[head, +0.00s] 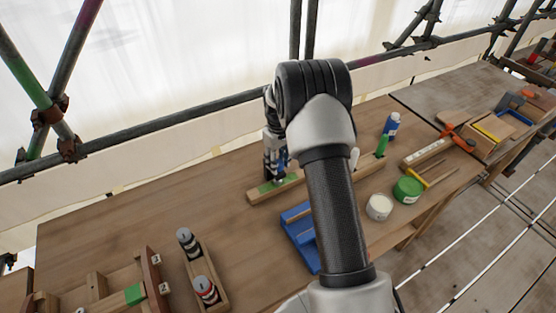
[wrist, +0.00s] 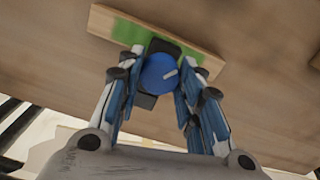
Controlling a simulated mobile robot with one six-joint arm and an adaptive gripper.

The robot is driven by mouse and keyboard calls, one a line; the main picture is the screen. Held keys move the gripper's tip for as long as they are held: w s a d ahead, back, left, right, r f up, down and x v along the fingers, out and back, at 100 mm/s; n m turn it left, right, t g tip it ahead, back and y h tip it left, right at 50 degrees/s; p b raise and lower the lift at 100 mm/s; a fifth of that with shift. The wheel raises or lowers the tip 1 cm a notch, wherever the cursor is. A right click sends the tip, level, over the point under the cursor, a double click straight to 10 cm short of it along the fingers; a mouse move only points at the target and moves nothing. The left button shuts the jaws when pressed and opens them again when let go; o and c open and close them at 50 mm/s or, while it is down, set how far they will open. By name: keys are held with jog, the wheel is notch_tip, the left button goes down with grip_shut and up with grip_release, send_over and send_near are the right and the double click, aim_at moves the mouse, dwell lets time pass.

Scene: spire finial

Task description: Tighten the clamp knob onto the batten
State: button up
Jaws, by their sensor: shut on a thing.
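The blue clamp knob (wrist: 157,74) with a pale pointer line sits on a dark clamp body (wrist: 163,47) in the wrist view. My gripper (wrist: 158,80) is shut on the knob, one finger on each side. The clamp is at the batten (wrist: 205,62), a wooden strip with a green patch. In the head view the batten (head: 258,195) lies on the bench, and my gripper (head: 275,170) points down at its green part. How tight the clamp is cannot be told.
On the wooden bench (head: 110,225), a blue tray (head: 300,235), white pot (head: 379,207), green tin (head: 408,189) and blue bottle (head: 391,126) stand right of the gripper. A wooden rack with dark cylinders (head: 188,242) is front left. Scaffold tubes run behind. The back left bench is clear.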

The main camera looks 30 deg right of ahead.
jog(key=m, duration=0.5)
jog(key=shift+m+p, duration=0.3)
jog(key=m, duration=1.2)
jog(key=shift+m+p, duration=0.3)
jog(key=shift+p, duration=0.05)
jog(key=m, duration=0.5)
jog(key=shift+m, duration=0.4)
jog(key=shift+m, duration=0.3)
jog(key=o, duration=1.1)
jog(key=shift+c, duration=0.2)
